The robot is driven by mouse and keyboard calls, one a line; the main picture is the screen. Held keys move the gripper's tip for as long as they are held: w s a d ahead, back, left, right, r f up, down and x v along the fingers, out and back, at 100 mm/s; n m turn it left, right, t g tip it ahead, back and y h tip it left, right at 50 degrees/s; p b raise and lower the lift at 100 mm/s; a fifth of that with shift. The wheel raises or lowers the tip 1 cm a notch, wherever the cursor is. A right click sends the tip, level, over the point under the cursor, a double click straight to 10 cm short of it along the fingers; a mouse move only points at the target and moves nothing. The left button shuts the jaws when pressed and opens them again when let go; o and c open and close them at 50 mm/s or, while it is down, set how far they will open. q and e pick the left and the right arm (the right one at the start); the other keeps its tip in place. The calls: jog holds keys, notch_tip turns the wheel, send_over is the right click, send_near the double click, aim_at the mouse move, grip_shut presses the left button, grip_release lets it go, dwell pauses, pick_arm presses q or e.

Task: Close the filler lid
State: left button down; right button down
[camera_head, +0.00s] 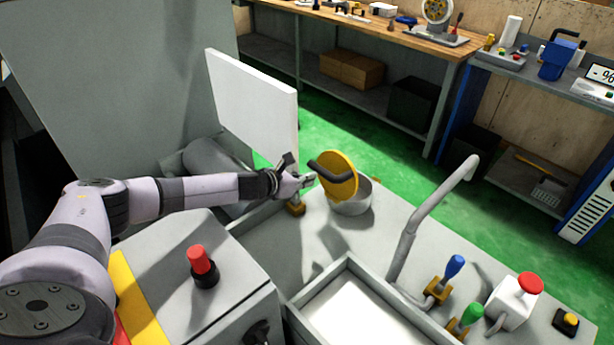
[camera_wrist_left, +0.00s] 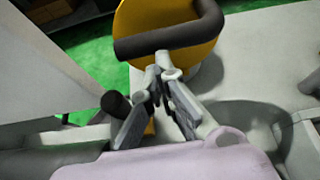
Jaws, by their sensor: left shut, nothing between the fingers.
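The filler lid (camera_head: 340,176) is a yellow disc with a black bar handle (camera_head: 329,172). It stands open, tilted up over the grey round filler neck (camera_head: 352,204). My left gripper (camera_head: 308,180) is shut and empty, with its fingertips close to the handle at the lid's left side. In the left wrist view the fingertips (camera_wrist_left: 164,72) are just below the black handle (camera_wrist_left: 170,40), with the yellow lid (camera_wrist_left: 160,14) behind it. I cannot tell whether they touch the handle. My right gripper is not in view.
A white upright panel (camera_head: 252,100) stands just behind my left gripper. A grey bent pipe (camera_head: 430,215) rises right of the filler. Blue (camera_head: 454,265) and green (camera_head: 472,313) levers and a red button (camera_head: 530,284) lie at the lower right. A tray (camera_head: 350,310) is in front.

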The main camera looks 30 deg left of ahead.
pick_arm(q)
jog(key=shift+d+r, duration=0.1)
dwell(0.3)
jog(key=shift+w+d+r+p, duration=0.15)
jog(key=shift+w+r+p, duration=0.2)
jog(key=shift+w, duration=0.15)
